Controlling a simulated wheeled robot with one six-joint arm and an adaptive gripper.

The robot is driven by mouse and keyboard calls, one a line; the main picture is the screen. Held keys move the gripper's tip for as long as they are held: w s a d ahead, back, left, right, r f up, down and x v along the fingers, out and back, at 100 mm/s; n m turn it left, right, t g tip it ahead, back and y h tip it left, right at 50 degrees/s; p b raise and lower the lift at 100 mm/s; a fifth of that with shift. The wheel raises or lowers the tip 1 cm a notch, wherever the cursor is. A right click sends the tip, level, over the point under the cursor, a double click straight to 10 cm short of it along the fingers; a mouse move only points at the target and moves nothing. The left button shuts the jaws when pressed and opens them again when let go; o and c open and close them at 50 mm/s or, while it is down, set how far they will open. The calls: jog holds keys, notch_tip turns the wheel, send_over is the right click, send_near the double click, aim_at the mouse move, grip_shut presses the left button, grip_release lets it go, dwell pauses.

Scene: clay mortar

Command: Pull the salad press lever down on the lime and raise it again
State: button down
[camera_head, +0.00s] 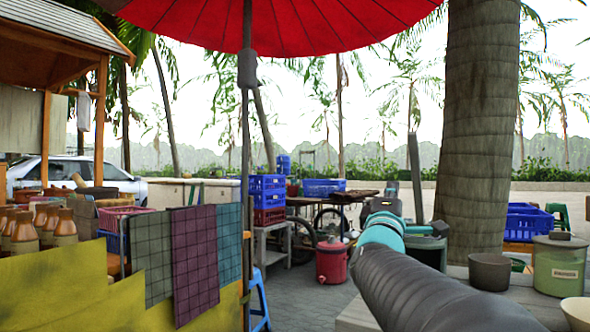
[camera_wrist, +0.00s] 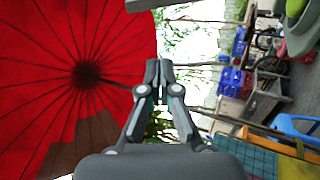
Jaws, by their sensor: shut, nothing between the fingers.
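My arm reaches forward from the lower right in the head view, and its far end hides my gripper there. In the wrist view my gripper (camera_wrist: 159,68) is shut, with its fingertips together and nothing between them. A dark upright bar (camera_head: 415,178) stands just beyond my arm in the head view; it may be the press lever, raised, but I cannot tell for sure. The press body is not clearly seen, and I cannot make out the lime in either view.
A dark pot (camera_head: 489,272) and a lidded green container (camera_head: 560,266) stand right of my arm. Checked cloths (camera_head: 194,262) hang at left near the umbrella pole (camera_head: 246,150). A red cooler (camera_head: 332,262) and blue crates (camera_head: 267,184) stand behind. The red umbrella (camera_wrist: 60,60) spreads overhead.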

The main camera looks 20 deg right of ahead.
jog(key=d+g+h, duration=0.1)
jog(key=d+h, duration=0.1)
send_near(412, 149)
jog(key=x, duration=0.7)
jog(key=shift+d+p, duration=0.15)
jog(key=shift+p, duration=0.25)
jog(key=shift+w, duration=0.1)
